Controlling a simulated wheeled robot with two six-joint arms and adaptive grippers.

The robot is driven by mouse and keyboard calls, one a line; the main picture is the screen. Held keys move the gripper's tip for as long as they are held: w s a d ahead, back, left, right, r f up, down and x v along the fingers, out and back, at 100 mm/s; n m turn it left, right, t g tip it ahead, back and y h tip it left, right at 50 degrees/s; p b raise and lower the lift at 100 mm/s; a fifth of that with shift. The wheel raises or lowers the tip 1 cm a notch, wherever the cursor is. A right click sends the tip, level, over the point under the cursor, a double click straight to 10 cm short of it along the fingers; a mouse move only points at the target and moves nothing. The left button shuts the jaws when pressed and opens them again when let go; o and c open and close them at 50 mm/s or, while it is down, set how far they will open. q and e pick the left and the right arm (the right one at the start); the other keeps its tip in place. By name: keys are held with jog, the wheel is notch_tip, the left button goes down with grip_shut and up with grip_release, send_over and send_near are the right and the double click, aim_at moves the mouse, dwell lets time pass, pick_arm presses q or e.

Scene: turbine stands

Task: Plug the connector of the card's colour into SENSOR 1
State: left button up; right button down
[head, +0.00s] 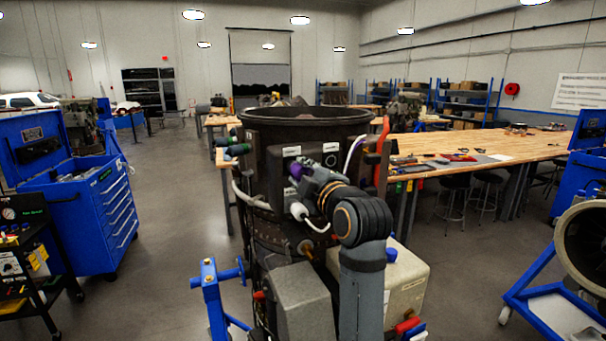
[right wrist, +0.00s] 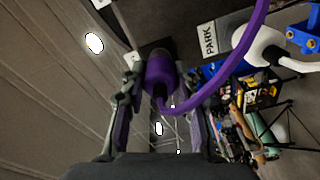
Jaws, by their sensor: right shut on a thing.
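A purple connector (right wrist: 158,72) with a purple cable (right wrist: 228,75) sits between the fingers of my right gripper (right wrist: 160,92), which is shut on it. In the head view, my right gripper (head: 308,182) holds the purple connector (head: 295,170) against or close to the front of a dark panel box (head: 272,162) on the engine. I cannot tell whether the connector is seated in a socket. A white connector (right wrist: 264,46) stands beside a PARK label (right wrist: 208,40); it also shows in the head view (head: 299,211). The SENSOR 1 label and the colour card cannot be made out. My left gripper is out of view.
A green connector (head: 228,141) and a dark blue one (head: 238,150) stick out at the engine's left. A blue tool cart (head: 92,215) stands left, a wooden workbench (head: 480,146) right.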

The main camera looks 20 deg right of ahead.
jog(key=shift+r, duration=0.3)
jog(key=c, duration=1.3)
grip_release()
jog(key=o, duration=0.4)
jog(key=shift+w+f, duration=0.3)
jog(key=shift+w, duration=0.2)
jog(key=shift+o, duration=0.8)
jog(key=shift+s, duration=0.3)
jog(key=s, duration=0.7)
jog(key=shift+d, duration=0.4)
jog(key=shift+w, duration=0.1)
